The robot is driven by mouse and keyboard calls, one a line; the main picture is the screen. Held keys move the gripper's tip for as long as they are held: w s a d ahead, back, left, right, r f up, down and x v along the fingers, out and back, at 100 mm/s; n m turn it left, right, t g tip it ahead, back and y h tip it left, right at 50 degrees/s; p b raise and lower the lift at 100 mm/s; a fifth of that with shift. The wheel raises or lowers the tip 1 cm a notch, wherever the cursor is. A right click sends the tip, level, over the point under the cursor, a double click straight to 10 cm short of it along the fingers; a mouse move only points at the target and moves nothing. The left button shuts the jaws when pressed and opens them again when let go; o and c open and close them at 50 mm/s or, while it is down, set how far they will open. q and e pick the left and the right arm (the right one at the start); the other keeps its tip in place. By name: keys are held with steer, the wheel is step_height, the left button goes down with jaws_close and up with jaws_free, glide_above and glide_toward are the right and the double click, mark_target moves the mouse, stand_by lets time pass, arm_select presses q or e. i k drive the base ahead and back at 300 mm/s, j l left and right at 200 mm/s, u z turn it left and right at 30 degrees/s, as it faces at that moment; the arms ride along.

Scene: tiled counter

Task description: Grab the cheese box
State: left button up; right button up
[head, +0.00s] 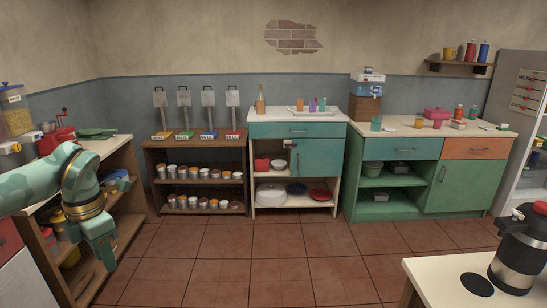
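I cannot make out with certainty which object is the cheese box; no label that says so is readable. A pink box (436,113) and a small pale box (458,124) stand on the green cabinet's countertop at the right. My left arm comes in from the left in the head view, bent downward, with the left gripper (107,258) hanging low in front of the left shelf unit. It is far from the boxes on the right. Its fingers are too unclear to tell open from shut. My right gripper is not in view.
A wooden shelf (196,182) with several cans stands at the back, beside a teal cabinet (317,160) and the green cabinet (466,186). A pale table (440,282) with a dark flask (521,252) fills the lower right corner. The tiled floor (258,262) between is clear.

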mark_target(458, 124)
steer(key=i+j, duration=0.1)
steer(key=i, duration=2.2)
steer(key=i+l+z, duration=0.15)
steer(key=i+z, duration=0.65)
steer(key=i+j+z, duration=0.2)
steer(key=i+z, duration=0.2)
steer(key=i+l+z, duration=0.2)
steer(key=i+z, duration=0.8)
steer(key=i+j+z, duration=0.1)
steer(key=i+z, duration=0.4)
steer(key=i+l, duration=0.1)
steer(key=i, duration=0.75)
steer(key=i+l+u, duration=0.1)
steer(key=i, duration=0.7)
steer(key=i+u, duration=0.3)
steer(key=i+l+u, duration=0.2)
steer(key=i+u, duration=0.15)
steer(key=i, duration=0.15)
steer(key=i+l+u, duration=0.3)
steer(key=i+j, duration=0.05)
steer(key=j, duration=0.05)
